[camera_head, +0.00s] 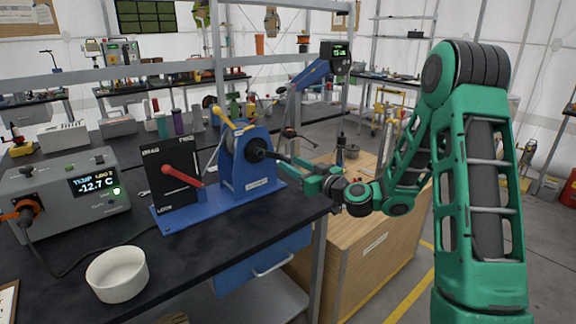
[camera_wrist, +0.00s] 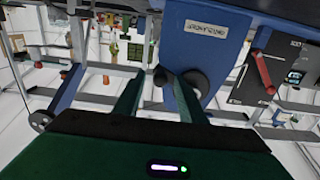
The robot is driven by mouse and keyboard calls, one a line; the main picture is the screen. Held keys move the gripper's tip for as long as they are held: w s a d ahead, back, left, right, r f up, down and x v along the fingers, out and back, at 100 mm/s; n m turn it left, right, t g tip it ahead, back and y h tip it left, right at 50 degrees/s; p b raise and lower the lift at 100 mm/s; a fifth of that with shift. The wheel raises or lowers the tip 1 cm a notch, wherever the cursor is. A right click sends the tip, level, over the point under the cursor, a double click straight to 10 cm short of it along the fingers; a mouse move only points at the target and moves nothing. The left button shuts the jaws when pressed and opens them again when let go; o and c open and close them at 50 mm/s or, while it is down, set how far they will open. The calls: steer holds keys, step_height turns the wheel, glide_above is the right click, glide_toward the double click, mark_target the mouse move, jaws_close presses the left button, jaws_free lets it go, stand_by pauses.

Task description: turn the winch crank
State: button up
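The blue winch (camera_head: 250,172) stands on a blue base plate on the dark bench. A yellow handle (camera_head: 222,116) sticks up at its upper left, and a dark round hub (camera_head: 258,150) faces my arm. My gripper (camera_head: 278,158) reaches in from the right, its tips close to the hub. In the wrist view, the two green fingers of my gripper (camera_wrist: 158,95) are apart. Dark round parts (camera_wrist: 196,82) of the winch (camera_wrist: 205,42) show at and behind the right finger. I cannot tell whether the fingers touch them.
A black panel (camera_head: 167,174) with a red lever (camera_head: 182,176) stands left of the winch on the same base. A grey temperature unit (camera_head: 68,190) and a white bowl (camera_head: 117,273) are farther left. A wooden cabinet (camera_head: 375,258) stands below my arm.

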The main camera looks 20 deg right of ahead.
steer(key=shift+x, duration=1.15)
jaws_close()
steer(key=shift+s+a+f+m, duration=0.15)
steer(key=shift+a+f+m, duration=0.25)
steer(key=shift+m, duration=0.45)
steer(key=shift+s+a+f+m, duration=0.1)
steer(key=shift+a+f+m, duration=0.15)
steer(key=shift+f+m, duration=0.45)
steer(key=shift+s+a+f+m, duration=0.15)
steer(key=shift+a+f+m, duration=0.2)
steer(key=shift+m, duration=0.6)
jaws_free()
steer(key=shift+s, duration=0.1)
